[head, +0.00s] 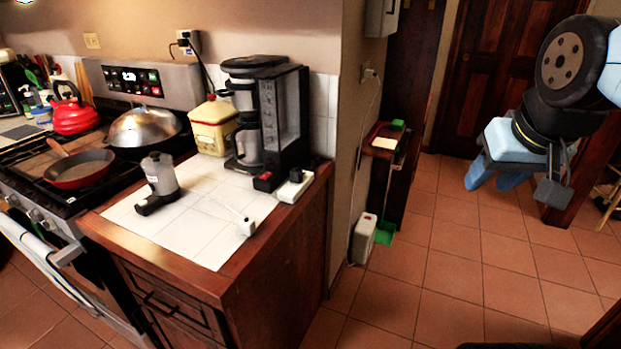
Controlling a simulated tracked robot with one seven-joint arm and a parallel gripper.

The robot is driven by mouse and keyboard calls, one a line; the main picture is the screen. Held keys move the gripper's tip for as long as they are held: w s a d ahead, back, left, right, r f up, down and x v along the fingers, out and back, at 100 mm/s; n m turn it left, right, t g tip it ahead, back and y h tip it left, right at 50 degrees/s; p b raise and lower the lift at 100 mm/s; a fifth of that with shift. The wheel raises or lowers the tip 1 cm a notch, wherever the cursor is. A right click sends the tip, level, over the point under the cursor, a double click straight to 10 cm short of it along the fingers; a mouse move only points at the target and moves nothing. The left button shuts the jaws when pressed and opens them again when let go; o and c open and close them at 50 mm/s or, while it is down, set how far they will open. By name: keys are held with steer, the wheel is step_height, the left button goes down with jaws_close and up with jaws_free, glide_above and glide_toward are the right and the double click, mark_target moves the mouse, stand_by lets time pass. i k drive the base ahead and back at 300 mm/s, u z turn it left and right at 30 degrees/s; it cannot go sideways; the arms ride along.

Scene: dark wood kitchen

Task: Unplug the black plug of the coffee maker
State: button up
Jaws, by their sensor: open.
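The black coffee maker (284,118) stands at the back of the white tiled counter, near its right end. A small black plug (184,41) is at the wall outlet (193,36) above and left of it. A black cord (203,72) runs down from there toward the coffee maker, and its lower end is hidden. The plug looks seated at the outlet but is small in view. My gripper (493,183) is at the right, with light blue fingers pointing down, open and empty. It is in front of the floor area, far from the plug.
A yellow container (213,127) stands left of the coffee maker, below the outlet. The stove with a domed lid (145,128) is left. A wall corner (347,130) lies between counter and gripper.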

mark_target(296, 173)
steer(key=u, duration=0.15)
steer(key=i, duration=0.9)
steer(key=z, duration=0.05)
